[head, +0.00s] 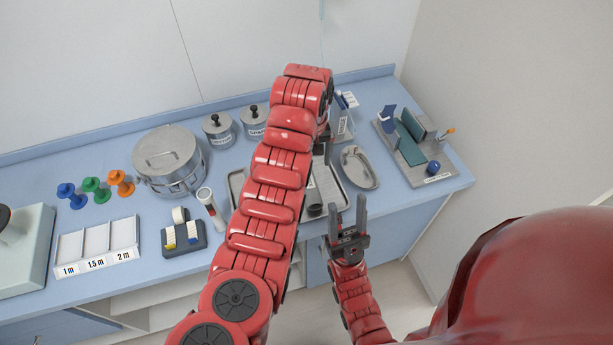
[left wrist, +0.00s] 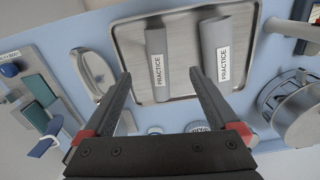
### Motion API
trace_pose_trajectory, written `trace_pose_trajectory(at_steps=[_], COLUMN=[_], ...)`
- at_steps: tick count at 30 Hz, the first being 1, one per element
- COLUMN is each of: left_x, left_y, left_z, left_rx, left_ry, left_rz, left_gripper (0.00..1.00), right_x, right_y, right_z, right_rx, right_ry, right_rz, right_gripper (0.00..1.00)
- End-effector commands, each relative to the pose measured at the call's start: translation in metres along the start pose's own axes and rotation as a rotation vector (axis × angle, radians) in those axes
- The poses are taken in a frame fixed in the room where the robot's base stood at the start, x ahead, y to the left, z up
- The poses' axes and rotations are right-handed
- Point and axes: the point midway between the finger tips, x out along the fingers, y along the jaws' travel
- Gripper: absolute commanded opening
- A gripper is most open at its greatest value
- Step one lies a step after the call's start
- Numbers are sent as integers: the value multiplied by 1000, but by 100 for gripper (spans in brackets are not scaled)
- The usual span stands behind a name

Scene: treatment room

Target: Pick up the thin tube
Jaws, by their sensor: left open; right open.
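The thin tube (left wrist: 157,65), grey with a PRACTICE label, lies on a metal tray (left wrist: 183,22) in the left wrist view. A thicker grey tube (left wrist: 212,35) with the same label lies beside it, apart, to the right. My left gripper (left wrist: 161,74) is open and empty, its fingertips on either side of the thin tube in the picture; the remaining height cannot be told. In the head view my left arm hides most of the tray (head: 340,190) and its tubes. My right gripper (head: 347,208) is open and empty in front of the counter's front edge.
A kidney dish (head: 359,167) sits just right of the tray. Farther right is a board with blue and green parts (head: 416,150).

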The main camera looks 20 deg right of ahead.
Motion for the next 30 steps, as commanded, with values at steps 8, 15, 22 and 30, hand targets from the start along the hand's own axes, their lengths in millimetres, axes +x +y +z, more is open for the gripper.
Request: trace_pose_trajectory(at_steps=[8,15,22,30], left_x=[63,94,106,118], left_y=[-1,0,1,4], left_z=[0,0,0,1], left_rx=[-2,-1,-1,-1], left_ry=[-1,-2,1,-2], left_rz=[2,0,2,1], left_gripper=[94,94,94,94], right_x=[-33,-4,-1,11], right_y=[-2,0,0,0], right_z=[6,1,0,-2], right_rx=[0,0,0,0], right_ry=[0,0,0,0], right_rz=[0,0,0,0], right_gripper=[50,50,50,50])
